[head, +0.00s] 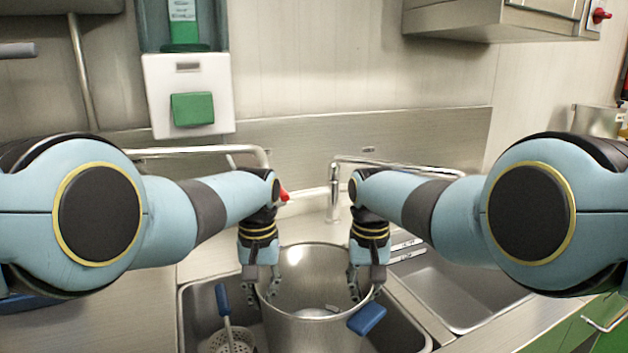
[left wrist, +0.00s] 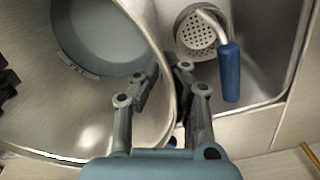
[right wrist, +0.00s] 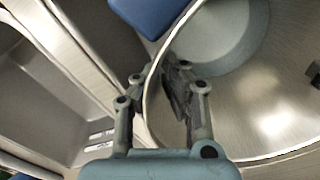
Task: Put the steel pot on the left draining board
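The large steel pot (head: 312,327) stands upright at the left sink basin, its rim above the basin edge. Whether its base touches the basin floor is hidden. My left gripper (head: 262,285) is on the left side of its rim. In the left wrist view, the fingers (left wrist: 165,75) straddle the pot wall (left wrist: 110,115) and are closed in on it. My right gripper (head: 368,285) is on the right side of the rim. In the right wrist view, its fingers (right wrist: 155,80) also straddle the wall (right wrist: 235,120), closed in on it. The left draining board (head: 205,262) is partly hidden by my left arm.
A skimmer with a blue handle (head: 222,299) lies in the basin left of the pot. A blue block-like thing (head: 367,318) is close to the pot's front right. The right basin (head: 465,290) looks empty. Taps (head: 334,195) rise behind the pot.

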